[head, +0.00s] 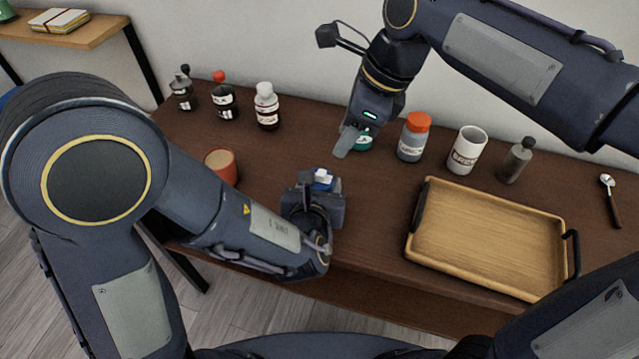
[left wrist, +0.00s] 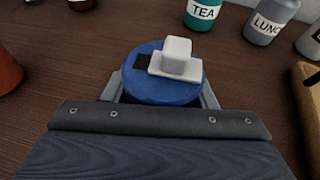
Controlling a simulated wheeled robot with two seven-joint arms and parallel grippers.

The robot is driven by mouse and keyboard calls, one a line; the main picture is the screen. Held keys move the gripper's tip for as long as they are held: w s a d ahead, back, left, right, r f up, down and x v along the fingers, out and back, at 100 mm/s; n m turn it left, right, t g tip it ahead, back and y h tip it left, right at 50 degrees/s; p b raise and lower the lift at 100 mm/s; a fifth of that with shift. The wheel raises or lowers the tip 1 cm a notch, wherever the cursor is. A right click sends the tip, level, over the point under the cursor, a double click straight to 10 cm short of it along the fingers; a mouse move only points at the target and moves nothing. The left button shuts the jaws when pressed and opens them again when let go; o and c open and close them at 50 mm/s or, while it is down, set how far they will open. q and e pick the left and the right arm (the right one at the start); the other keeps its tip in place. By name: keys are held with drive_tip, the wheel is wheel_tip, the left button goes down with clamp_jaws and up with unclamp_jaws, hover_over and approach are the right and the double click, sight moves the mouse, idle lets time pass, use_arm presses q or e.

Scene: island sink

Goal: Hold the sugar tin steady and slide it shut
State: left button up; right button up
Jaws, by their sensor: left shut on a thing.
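The sugar tin (head: 324,176) is a round blue tin with a white slider and block-shaped knob on top. In the left wrist view the tin (left wrist: 162,92) shows a small dark opening left of the white slider (left wrist: 176,62), so the top is partly open. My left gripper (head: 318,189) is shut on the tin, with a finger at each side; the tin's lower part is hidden. My right gripper (head: 350,143) hangs above and behind the sugar tin, apart from it, in front of the green tea tin (head: 364,142). Its finger gap is not clear.
A terracotta cup (head: 221,165) stands left of the sugar tin. An orange-lidded jar (head: 412,137), a white mug (head: 466,150) and a grey bottle (head: 517,160) stand at back right. A wooden tray (head: 490,237) lies at right. Several bottles stand at back left.

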drive_tip(key=shift+c, duration=0.3)
drive_tip(key=shift+d, duration=0.1)
drive_tip(key=shift+c, duration=0.9)
drive_tip(key=m+t+y, duration=0.1)
drive_tip(key=t+y, duration=0.3)
drive_tip(key=y, duration=0.5)
approach(326, 173)
drive_tip(key=x, duration=0.8)
drive_tip(key=shift+c, duration=0.2)
clamp_jaws()
